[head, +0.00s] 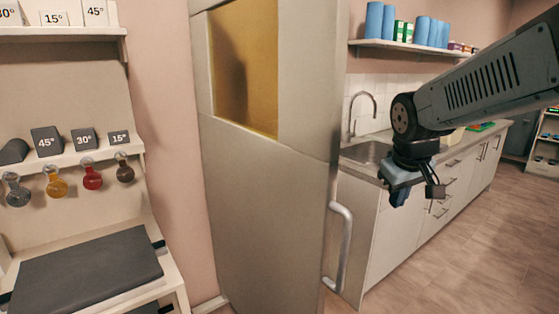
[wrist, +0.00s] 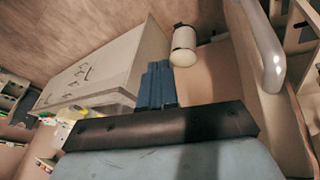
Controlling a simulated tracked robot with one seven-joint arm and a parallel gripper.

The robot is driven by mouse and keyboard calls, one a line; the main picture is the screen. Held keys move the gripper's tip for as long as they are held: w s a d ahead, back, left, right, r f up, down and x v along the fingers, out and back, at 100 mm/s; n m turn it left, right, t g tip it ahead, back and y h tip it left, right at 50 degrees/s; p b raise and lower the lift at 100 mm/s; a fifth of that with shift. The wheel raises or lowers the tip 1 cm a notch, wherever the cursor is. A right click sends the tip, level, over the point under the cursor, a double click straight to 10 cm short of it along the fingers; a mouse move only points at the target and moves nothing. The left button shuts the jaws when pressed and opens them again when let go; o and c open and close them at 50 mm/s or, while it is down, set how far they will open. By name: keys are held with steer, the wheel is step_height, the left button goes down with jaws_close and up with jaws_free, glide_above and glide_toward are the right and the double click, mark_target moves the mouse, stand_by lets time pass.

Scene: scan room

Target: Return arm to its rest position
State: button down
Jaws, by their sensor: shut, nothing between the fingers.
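My gripper (head: 398,198) hangs at the end of my arm, right of centre in the head view, in front of the white drawer cabinets and apart from them. Its blue fingers point downward. In the wrist view the two blue fingers (wrist: 157,86) are together with nothing between them. The arm reaches in from the right edge, with its grey link sloping down to the wrist. The gripper is to the right of the door handle (head: 340,245), with a visible gap between them.
A grey door (head: 265,210) with a yellow window stands left of the arm. Behind are a sink (head: 365,152), tap and counter cabinets (head: 430,205). A wedge shelf (head: 70,157) and dark pad (head: 85,270) are at left. Floor (head: 480,260) at right is clear.

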steer(key=s+a+r+m+t+y, duration=0.1)
steer(key=s+a+r+m, duration=0.1)
steer(key=s, duration=0.9)
steer(key=shift+s+r+m, duration=0.3)
steer(key=shift+m, duration=0.2)
